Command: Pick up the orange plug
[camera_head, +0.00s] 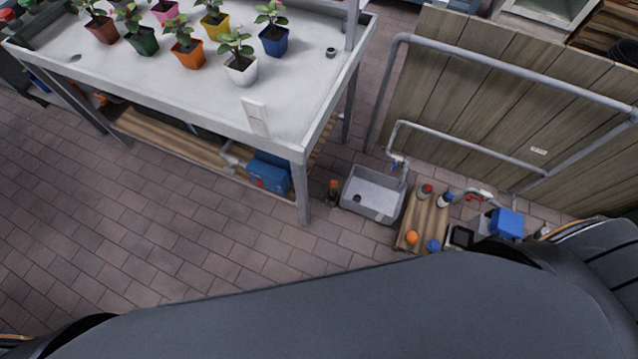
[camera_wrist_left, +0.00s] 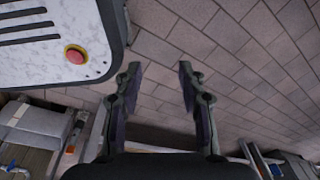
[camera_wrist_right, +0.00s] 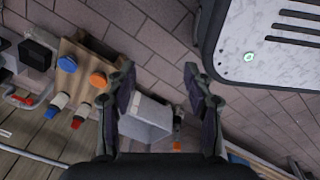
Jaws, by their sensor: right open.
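The orange plug (camera_head: 411,237) is a small round orange piece at the near end of a wooden board, low over the paved floor. It also shows in the right wrist view (camera_wrist_right: 98,79), left of my right gripper (camera_wrist_right: 158,74) and close to its left finger in the picture. My right gripper is open and empty; it seems apart from the plug. My left gripper (camera_wrist_left: 158,74) is open and empty over bare paving. Neither gripper shows in the head view, where my dark arm fills the bottom.
A blue plug (camera_head: 433,245) sits beside the orange one. A grey sink (camera_head: 373,194) stands to the left. A table (camera_head: 160,75) with potted plants is upper left. The left floor is clear.

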